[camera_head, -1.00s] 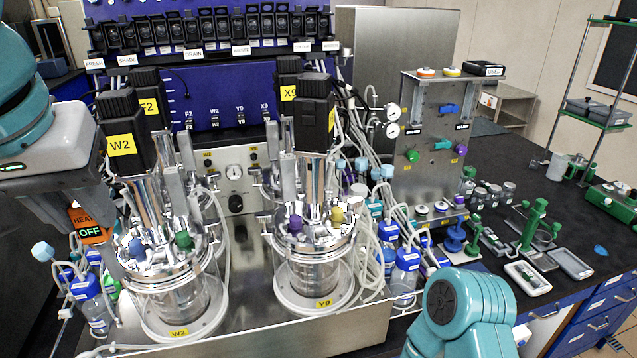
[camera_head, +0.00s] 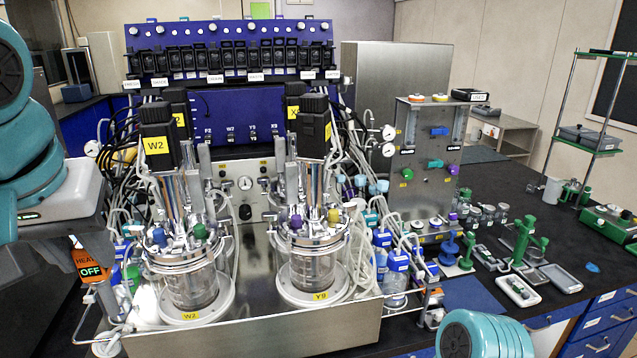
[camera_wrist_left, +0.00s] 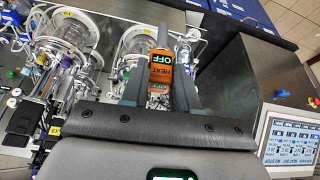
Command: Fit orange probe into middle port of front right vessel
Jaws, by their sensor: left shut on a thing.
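The front right vessel (camera_head: 312,268) is the glass one marked Y9. Its metal lid bears a purple plug (camera_head: 296,222) and a yellow plug (camera_head: 333,215). The middle port between them is too small to make out clearly. My right gripper is out of view.
The front left vessel (camera_head: 190,285), marked W2, stands between the probe and the Y9 vessel. Tall black motor heads (camera_head: 313,128) and looped tubes crowd above and around the lids. Blue-capped bottles (camera_head: 397,262) stand right of Y9. A monitor (camera_wrist_left: 289,143) shows in the wrist view.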

